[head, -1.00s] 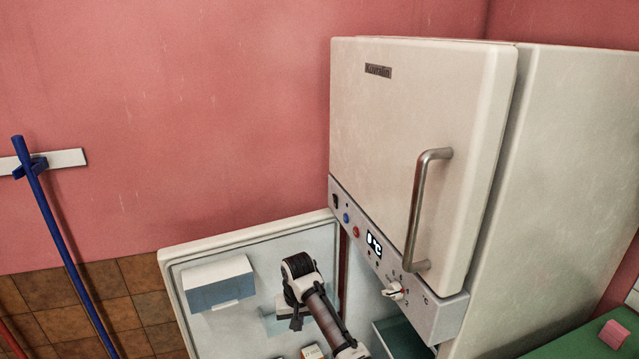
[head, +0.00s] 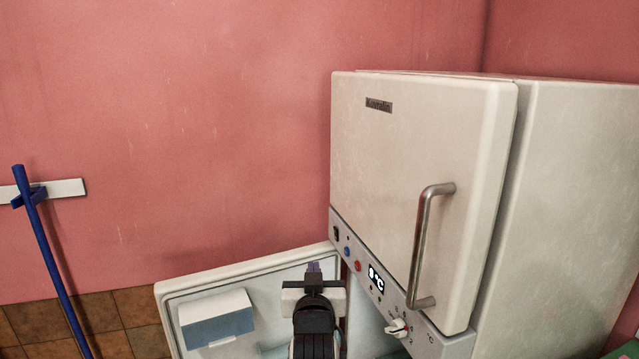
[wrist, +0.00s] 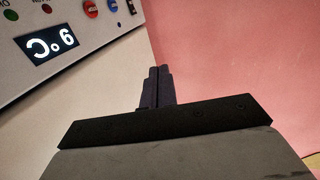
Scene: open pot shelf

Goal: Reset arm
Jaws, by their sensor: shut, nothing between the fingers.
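My gripper (head: 314,267) is in front of the open lower door of the fridge, low in the middle of the head view, with its fingers pointing up and away. In the wrist view my gripper (wrist: 157,72) shows its two dark fingers together, shut and empty. They point toward the pink wall and touch nothing that I can see. The rest of my arm runs out of the bottom of the head view.
The white fridge (head: 410,150) stands at the right, its upper door shut, with a metal handle (head: 421,245). Its control panel (wrist: 45,45) is close at the wrist view's upper left. The lower door (head: 175,290) hangs open with a white-blue box (head: 215,318). A blue pole (head: 50,255) is far left.

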